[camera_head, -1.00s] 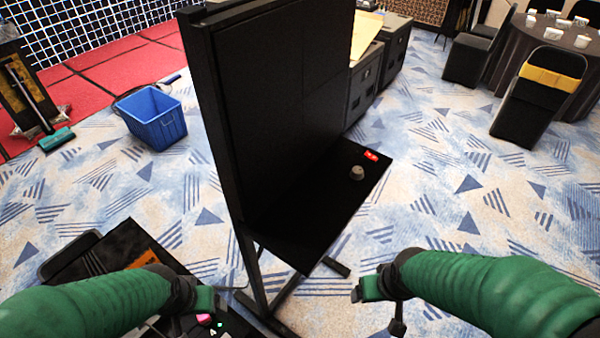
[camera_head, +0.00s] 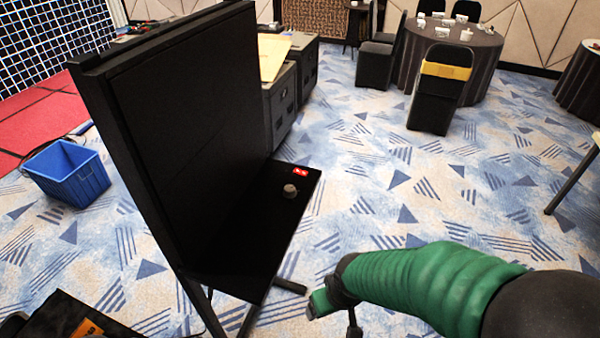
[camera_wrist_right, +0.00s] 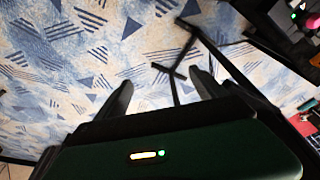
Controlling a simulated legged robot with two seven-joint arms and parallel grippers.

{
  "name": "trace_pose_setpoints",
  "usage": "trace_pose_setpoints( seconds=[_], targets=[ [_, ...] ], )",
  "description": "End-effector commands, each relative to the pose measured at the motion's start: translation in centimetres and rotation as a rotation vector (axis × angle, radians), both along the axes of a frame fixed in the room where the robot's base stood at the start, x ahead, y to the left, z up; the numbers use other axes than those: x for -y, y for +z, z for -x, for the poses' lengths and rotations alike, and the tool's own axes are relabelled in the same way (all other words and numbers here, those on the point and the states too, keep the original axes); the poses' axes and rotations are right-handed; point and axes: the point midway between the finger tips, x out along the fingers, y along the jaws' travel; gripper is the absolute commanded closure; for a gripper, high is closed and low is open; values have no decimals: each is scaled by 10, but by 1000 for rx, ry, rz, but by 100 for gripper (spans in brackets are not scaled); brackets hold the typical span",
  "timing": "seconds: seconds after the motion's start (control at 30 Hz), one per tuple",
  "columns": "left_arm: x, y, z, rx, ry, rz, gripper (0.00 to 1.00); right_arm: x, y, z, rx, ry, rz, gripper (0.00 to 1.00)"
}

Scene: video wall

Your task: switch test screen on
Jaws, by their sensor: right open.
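The test screen (camera_head: 190,130) is a tall black panel on a stand left of centre in the head view, and its face is dark. A black shelf (camera_head: 235,255) juts out from its lower part. On the shelf are a grey round knob (camera_head: 290,191) and a small red switch or label (camera_head: 301,171), too small to read. My right gripper (camera_head: 325,300) is to the right of the shelf's near end, apart from it. In the right wrist view its two dark fingers (camera_wrist_right: 160,90) are spread with only carpet and stand legs beyond. My left gripper is out of view.
A blue crate (camera_head: 68,172) stands on the floor at left. Dark cabinets (camera_head: 283,95) stand behind the screen. A chair (camera_head: 440,85) and a round table (camera_head: 450,50) are at the back. Patterned carpet right of the shelf is clear.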

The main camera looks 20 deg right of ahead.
Motion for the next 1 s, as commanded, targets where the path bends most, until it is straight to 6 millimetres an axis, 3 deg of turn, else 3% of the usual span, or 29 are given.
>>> trace_pose_setpoints(
  seconds=[0.07, 0.67, 1.0],
  targets=[
    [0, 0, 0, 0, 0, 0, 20, 0, 0, 0, 0, 0, 0, 22],
    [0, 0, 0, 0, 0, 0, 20, 0, 0, 0, 0, 0, 0, 100],
    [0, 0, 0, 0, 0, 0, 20, 0, 0, 0, 0, 0, 0, 100]
  ],
)
